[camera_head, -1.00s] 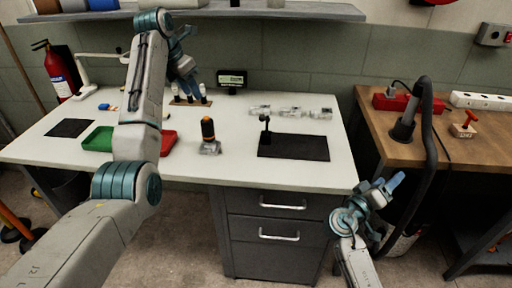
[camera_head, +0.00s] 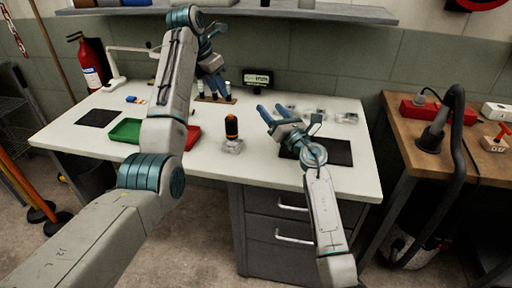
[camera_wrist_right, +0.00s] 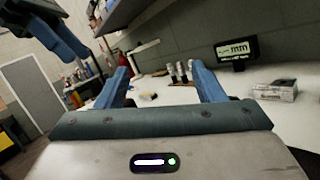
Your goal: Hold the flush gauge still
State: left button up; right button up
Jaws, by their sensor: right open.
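No thing can be named as the flush gauge with certainty.
A black tool with an orange top (camera_head: 232,128) stands on a clear block. A green tray (camera_head: 126,131) and a red tray (camera_head: 192,137) lie at left. Clear boxes (camera_head: 346,118) sit behind the mat. A shelf (camera_head: 330,12) overhangs the back.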

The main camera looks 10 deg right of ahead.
aim_at(236, 136)
jog(key=s+a+f+n+g, duration=0.1)
jog(key=a+f+n, duration=0.1)
jog(key=f, duration=0.1)
jog(key=s+a+f+n+g+y, duration=0.1)
jog(key=s+f+n+g, duration=0.1)
jog(key=f, duration=0.1)
jog(key=s+a+f+n+g+y, duration=0.1)
jog(key=a+f+n+g, duration=0.1)
jog(key=f, duration=0.1)
jog(key=shift+s+a+f, duration=0.15)
jog(key=shift+a+f, duration=0.1)
jog(key=shift+a, duration=0.1)
jog(key=x, duration=1)
jog(key=shift+a+f, duration=0.2)
jog(key=shift+a, duration=0.1)
pick_arm(q)
jog(key=shift+c, duration=0.5)
pick_arm(e)
jog(key=c, duration=1.2)
pick_arm(q)
grip_shut()
pick_arm(e)
jog(key=shift+c, duration=0.2)
